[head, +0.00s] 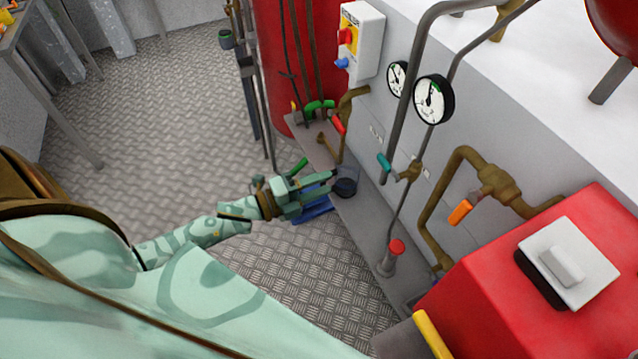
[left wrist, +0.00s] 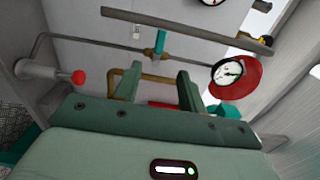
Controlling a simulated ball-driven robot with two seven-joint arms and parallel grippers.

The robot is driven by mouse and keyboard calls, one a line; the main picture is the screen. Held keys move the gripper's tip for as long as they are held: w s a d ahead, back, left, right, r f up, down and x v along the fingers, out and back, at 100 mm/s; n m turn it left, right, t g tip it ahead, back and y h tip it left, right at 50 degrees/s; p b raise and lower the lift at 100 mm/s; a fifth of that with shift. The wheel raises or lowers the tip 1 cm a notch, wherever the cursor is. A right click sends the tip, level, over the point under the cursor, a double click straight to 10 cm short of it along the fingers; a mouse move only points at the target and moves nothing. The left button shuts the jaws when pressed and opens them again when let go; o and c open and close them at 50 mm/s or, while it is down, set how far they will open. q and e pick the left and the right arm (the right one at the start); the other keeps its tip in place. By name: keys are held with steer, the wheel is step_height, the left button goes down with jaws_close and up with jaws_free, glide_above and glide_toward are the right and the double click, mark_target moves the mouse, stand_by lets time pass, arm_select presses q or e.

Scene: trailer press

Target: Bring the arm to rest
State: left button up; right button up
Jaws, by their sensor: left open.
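My left gripper (head: 322,184) reaches out from the left on my pale green patterned arm (head: 205,232). It is open, with its fingers pointing toward the grey ledge (head: 372,218) at the foot of the white wall panel. A small dark round cup-like thing (head: 345,188) is close to the fingertips; I cannot tell whether they touch. In the left wrist view, the two green fingers (left wrist: 157,86) stand apart with nothing between them, and piping shows beyond. My right gripper is not in view.
Pipes with a teal valve handle (head: 384,162) and an orange handle (head: 461,212) run along the wall. A red-capped post (head: 396,247) stands on the ledge. Gauges (head: 433,99), a switch box (head: 361,42) and a red box (head: 540,300) are nearby. The patterned floor (head: 160,120) at left is open.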

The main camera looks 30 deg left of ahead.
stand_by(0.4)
arm_select(q)
steer(key=s+a+f+n+g+y, duration=0.25)
steer(key=a+f+n, duration=0.2)
steer(key=f, duration=0.35)
steer(key=s+a+f+n+g+y, duration=0.1)
steer(key=s+a+f+n+y, duration=0.3)
steer(key=f, duration=0.5)
steer(key=s+a+f+n+g+y, duration=0.2)
steer(key=s+f+n+y, duration=0.1)
steer(key=f+n, duration=0.4)
steer(key=s+d+f+n+g+y+b, duration=0.1)
steer(key=s+f+n+g, duration=0.15)
steer(key=s+f, duration=0.55)
steer(key=s+d+f+n+g+b, duration=0.1)
steer(key=s+f+n+g, duration=0.3)
steer(key=s, duration=0.7)
steer(key=s+d+f+g, duration=0.2)
steer(key=s+d+f, duration=0.3)
steer(key=s, duration=0.6)
steer(key=d, duration=0.2)
steer(key=shift+s+d+m, duration=0.25)
steer(key=shift+d+m, duration=0.05)
steer(key=shift+m, duration=0.1)
